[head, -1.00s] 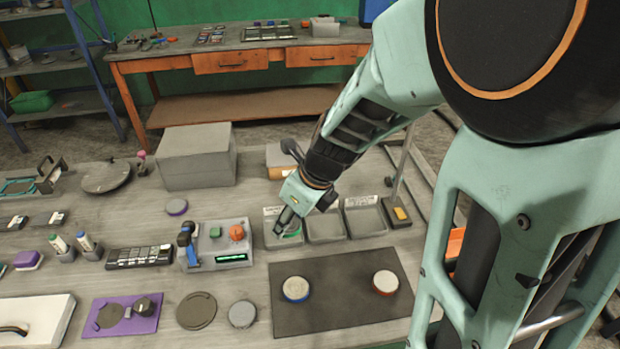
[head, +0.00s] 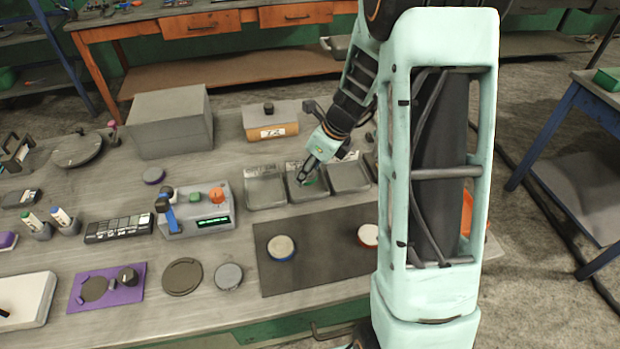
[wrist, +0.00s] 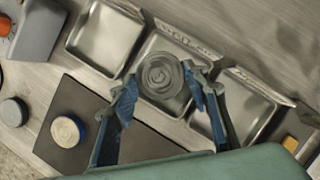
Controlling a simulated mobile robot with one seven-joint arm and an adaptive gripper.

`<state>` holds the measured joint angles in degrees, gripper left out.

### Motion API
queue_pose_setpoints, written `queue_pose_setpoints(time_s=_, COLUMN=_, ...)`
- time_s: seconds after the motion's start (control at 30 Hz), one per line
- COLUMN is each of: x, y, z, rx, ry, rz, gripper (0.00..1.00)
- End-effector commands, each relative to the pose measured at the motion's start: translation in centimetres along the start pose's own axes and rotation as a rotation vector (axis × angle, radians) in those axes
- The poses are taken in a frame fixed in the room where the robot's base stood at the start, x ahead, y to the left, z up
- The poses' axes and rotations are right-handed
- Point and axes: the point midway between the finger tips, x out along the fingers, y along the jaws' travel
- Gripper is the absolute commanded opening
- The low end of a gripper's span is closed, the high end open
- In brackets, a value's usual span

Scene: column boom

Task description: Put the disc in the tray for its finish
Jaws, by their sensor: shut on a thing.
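My gripper (head: 303,182) is shut on a grey disc (wrist: 162,77) with a swirled, ringed top face. A sliver of green edge shows on it in the head view (head: 311,181). Both blue fingers flank the disc in the wrist view. It is over or in the middle tray (wrist: 150,106); I cannot tell whether it touches the floor. The left tray (head: 265,190) and right tray (head: 349,177) look empty. Labels at the trays' back edges are too small to read. A blue-rimmed disc (head: 281,247) and a red-rimmed disc (head: 368,236) lie on the dark mat (head: 320,262).
A grey device (head: 196,221) with an orange knob and green display stands left of the trays. A large grey box (head: 170,120) and a labelled block (head: 271,122) stand behind. A purple mat (head: 105,287) and round lids lie front left. The dark mat has free room.

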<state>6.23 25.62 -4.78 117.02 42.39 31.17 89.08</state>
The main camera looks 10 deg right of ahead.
Motion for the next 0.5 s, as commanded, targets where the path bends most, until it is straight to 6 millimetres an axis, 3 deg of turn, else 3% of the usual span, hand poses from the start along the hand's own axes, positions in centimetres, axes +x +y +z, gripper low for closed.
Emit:
queue_pose_setpoints(time_s=0.27, x=3.2, y=-0.6, z=-1.5, rx=0.003, ry=0.001, rz=0.001, gripper=0.07)
queue_pose_setpoints(time_s=0.5, x=3.4, y=-0.6, z=-1.5, rx=0.000, ry=-0.001, rz=-0.001, gripper=0.07)
